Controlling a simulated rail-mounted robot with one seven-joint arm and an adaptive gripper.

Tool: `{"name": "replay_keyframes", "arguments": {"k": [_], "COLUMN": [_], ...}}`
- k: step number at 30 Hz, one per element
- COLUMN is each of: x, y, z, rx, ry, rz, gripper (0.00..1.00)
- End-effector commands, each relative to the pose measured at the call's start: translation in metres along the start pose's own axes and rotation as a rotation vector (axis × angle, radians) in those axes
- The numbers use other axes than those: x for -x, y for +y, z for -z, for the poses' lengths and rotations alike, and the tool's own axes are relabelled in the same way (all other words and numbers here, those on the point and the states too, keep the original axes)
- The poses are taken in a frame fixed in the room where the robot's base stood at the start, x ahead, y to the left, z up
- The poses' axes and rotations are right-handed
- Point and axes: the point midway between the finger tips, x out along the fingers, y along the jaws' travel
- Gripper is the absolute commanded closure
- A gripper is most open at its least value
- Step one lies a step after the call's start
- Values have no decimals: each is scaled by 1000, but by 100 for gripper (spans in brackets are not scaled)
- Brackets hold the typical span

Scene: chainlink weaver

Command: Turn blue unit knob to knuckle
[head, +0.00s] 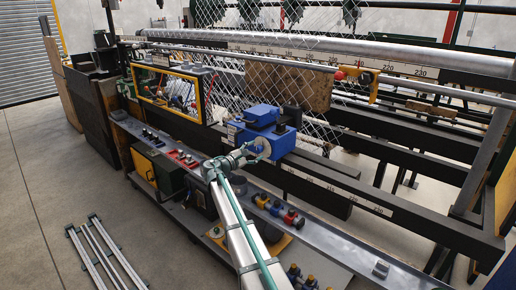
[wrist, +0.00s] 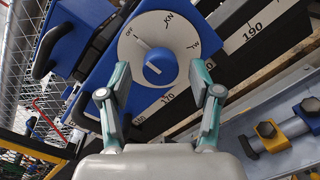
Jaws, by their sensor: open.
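The blue unit (head: 263,117) is mounted on the machine's dark rail in the head view. In the wrist view its pale round dial (wrist: 180,35) carries the labels OFF, KN and TW. The small blue knob (wrist: 160,61) is at the dial's centre with a pale mark on it. A thin line on the dial lies up and left of the knob, towards OFF; the exact setting is hard to tell. My gripper (wrist: 160,77) is open and empty, its fingertips spread left and right of the knob, apart from it. In the head view my gripper (head: 246,156) is in front of the dial, partly covering it.
A numbered scale (wrist: 252,30) runs beside the unit. A black handle (wrist: 47,50) stands at the unit's left. Yellow and blue clamp-like parts (wrist: 270,135) lie at the lower right. Chain-link mesh (head: 315,110) hangs behind the unit. A yellow-framed panel (head: 168,93) stands to the left.

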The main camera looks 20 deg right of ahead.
Motion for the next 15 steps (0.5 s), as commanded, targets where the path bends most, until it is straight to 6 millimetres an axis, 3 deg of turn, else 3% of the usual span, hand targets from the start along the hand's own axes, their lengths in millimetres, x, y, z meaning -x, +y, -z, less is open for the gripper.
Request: {"name": "replay_keyframes", "arguments": {"k": [6,15], "x": [-22,-25], "y": [0,0], "z": [0,1], "rx": [1,0], "ry": [0,1], "rz": [1,0], "gripper": [36,36]}}
